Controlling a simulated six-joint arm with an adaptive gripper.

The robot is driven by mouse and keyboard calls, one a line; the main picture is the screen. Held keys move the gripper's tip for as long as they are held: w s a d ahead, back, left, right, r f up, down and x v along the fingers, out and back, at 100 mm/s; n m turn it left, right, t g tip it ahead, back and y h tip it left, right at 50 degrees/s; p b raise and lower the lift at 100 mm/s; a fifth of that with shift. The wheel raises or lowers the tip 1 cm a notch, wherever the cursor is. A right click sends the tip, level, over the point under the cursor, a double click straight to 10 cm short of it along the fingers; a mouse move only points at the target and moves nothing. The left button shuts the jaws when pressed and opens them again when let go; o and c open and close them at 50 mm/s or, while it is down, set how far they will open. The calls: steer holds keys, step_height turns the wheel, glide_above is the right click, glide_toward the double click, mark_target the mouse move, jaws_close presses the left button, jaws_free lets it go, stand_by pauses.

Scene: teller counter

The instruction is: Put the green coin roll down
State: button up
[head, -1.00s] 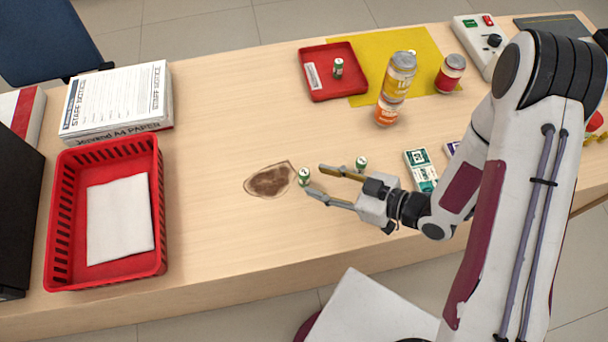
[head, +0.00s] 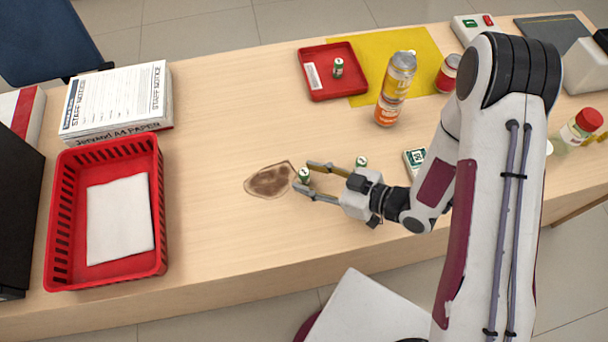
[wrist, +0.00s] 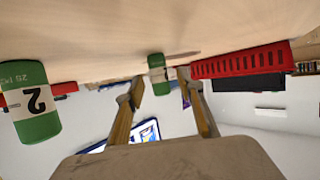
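A green coin roll (head: 304,174) stands upright on the counter beside a brown stain. My gripper (head: 302,175) is open, low over the counter, with its two fingertips on either side of this roll. In the wrist view the same roll (wrist: 156,73) shows between the spread fingers, with a gap visible on the right finger's side; contact with the left finger is unclear. A second green coin roll (head: 361,161) stands behind my gripper's fingers; it appears large with a "2" in the wrist view (wrist: 35,108). A third green roll (head: 338,68) stands in the red tray (head: 318,92).
A red basket (head: 153,240) with white paper is at left, by a stack of paper (head: 118,100). A green-and-white box (head: 414,160) lies by my arm. The counter left of the stain (head: 268,181) is clear.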

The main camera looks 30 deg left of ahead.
steer(key=shift+x, duration=0.9)
jaws_close()
